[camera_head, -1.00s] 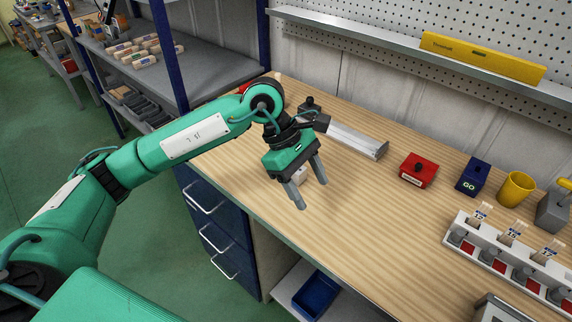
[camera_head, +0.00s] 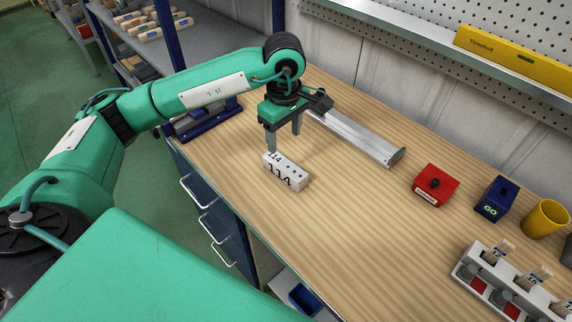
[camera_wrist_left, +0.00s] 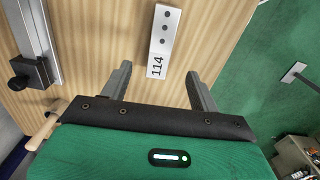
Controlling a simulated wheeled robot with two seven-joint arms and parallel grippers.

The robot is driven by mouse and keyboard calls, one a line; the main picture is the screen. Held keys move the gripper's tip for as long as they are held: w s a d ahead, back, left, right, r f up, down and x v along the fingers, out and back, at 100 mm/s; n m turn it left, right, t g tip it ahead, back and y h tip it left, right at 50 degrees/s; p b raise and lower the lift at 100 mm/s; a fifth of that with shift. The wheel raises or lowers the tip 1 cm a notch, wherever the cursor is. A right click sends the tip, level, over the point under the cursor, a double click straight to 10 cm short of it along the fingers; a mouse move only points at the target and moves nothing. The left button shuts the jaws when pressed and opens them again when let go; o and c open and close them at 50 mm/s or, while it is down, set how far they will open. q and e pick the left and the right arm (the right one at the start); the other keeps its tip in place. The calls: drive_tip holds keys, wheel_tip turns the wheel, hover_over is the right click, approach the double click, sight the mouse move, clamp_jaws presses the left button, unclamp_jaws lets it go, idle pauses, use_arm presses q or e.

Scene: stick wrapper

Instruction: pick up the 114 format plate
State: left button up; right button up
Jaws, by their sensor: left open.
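The 114 format plate (camera_head: 287,172) is a small white block with black "114" print and dark dots. It lies on the wooden bench top near the front edge. In the left wrist view the plate (camera_wrist_left: 163,42) lies beyond the fingertips, roughly in line with the gap between them. My left gripper (camera_head: 284,147) points down just behind the plate in the head view, open and empty. Its two fingers also show in the left wrist view (camera_wrist_left: 158,75), apart from the plate. My right gripper is not in view.
A metal rail (camera_head: 355,138) lies behind the plate. A red button box (camera_head: 435,186), a blue GO box (camera_head: 496,199), a yellow cup (camera_head: 545,219) and a white slotted rack (camera_head: 505,285) stand to the right. The bench between is clear.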

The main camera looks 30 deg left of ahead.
sight(285, 164)
use_arm(q)
wheel_tip(285, 164, down, 3)
drive_tip(key=shift+r, duration=0.1)
drive_tip(key=shift+f+p, duration=0.9)
drive_tip(key=shift+f, duration=0.4)
wheel_tip(285, 164, down, 3)
drive_tip(key=shift+s+d+f+p, duration=0.1)
drive_tip(key=shift+f+p, duration=0.05)
drive_tip(key=shift+p, duration=0.4)
drive_tip(key=shift+f, duration=0.25)
drive_tip(key=c, duration=1.2)
clamp_jaws()
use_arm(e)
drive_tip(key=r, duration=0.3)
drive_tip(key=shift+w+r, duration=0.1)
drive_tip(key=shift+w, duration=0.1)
use_arm(q)
drive_tip(key=shift+r, duration=0.15)
